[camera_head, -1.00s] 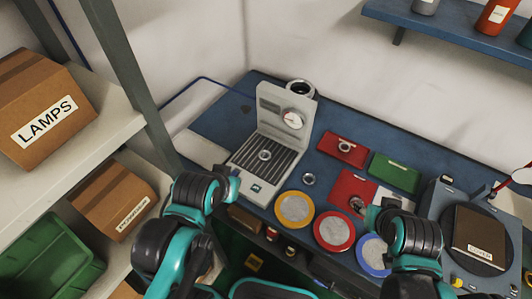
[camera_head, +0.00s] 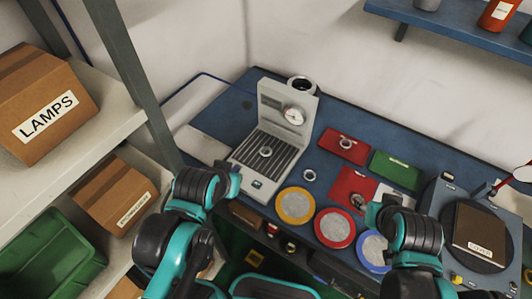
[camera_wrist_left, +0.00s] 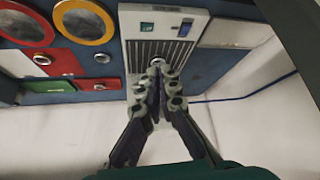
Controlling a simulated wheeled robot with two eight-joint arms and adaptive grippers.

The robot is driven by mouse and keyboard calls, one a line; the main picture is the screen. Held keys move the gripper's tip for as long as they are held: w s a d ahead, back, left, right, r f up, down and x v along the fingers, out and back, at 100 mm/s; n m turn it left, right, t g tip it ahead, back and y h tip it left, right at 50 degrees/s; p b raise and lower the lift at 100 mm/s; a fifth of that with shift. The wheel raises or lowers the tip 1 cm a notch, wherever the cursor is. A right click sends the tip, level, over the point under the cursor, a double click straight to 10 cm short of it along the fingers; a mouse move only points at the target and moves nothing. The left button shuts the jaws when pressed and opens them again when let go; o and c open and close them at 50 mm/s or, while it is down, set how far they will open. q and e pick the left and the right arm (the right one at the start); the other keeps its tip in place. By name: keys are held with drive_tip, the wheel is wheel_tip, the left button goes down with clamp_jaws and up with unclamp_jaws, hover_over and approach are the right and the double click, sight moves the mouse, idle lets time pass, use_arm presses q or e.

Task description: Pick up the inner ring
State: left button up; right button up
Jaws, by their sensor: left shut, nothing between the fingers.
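Several small metal rings show, and I cannot tell by looks which one is the inner ring. One ring (camera_head: 266,152) lies on the slatted plate of a grey press-like machine with a gauge. Another ring (camera_head: 309,175) lies on the blue bench. A third (camera_head: 357,199) is on the red mat. My left gripper (camera_head: 236,184) is at the machine's front left in the head view. In the left wrist view its fingers (camera_wrist_left: 157,72) are shut and empty, with a ring partly hidden behind the tips. My right gripper (camera_head: 366,211) is by the red mat; its fingers are too small to read.
Yellow (camera_head: 295,206), red (camera_head: 335,228) and blue (camera_head: 374,251) rimmed round pads lie along the bench front. Red (camera_head: 345,146) and green (camera_head: 396,170) cases lie behind. A turntable-like unit (camera_head: 451,208) stands right. A shelf with boxes (camera_head: 46,117) is at left.

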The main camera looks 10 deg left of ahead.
use_arm(q)
drive_tip(key=o, duration=0.5)
drive_tip(key=shift+w+r, duration=0.1)
drive_tip(key=o, duration=0.7)
drive_tip(key=w+m, duration=0.1)
drive_tip(key=w+r+m+g, duration=0.1)
drive_tip(key=w+r+m, duration=0.1)
drive_tip(key=w, duration=0.1)
drive_tip(key=shift+d, duration=0.15)
drive_tip(key=shift+o, duration=0.2)
drive_tip(key=m+g+h, duration=0.1)
drive_tip(key=m+g, duration=0.5)
drive_tip(key=m, duration=1.1)
hover_over(266, 154)
drive_tip(key=a, duration=0.1)
drive_tip(key=f, duration=1.4)
drive_tip(key=shift+w, duration=0.4)
drive_tip(key=f, duration=0.1)
drive_tip(key=f+b, duration=0.1)
drive_tip(key=f, duration=0.1)
drive_tip(key=f+b, duration=0.1)
drive_tip(key=f, duration=0.1)
drive_tip(key=shift+s+d, duration=0.25)
drive_tip(key=shift+s, duration=0.05)
drive_tip(key=shift+f, duration=0.35)
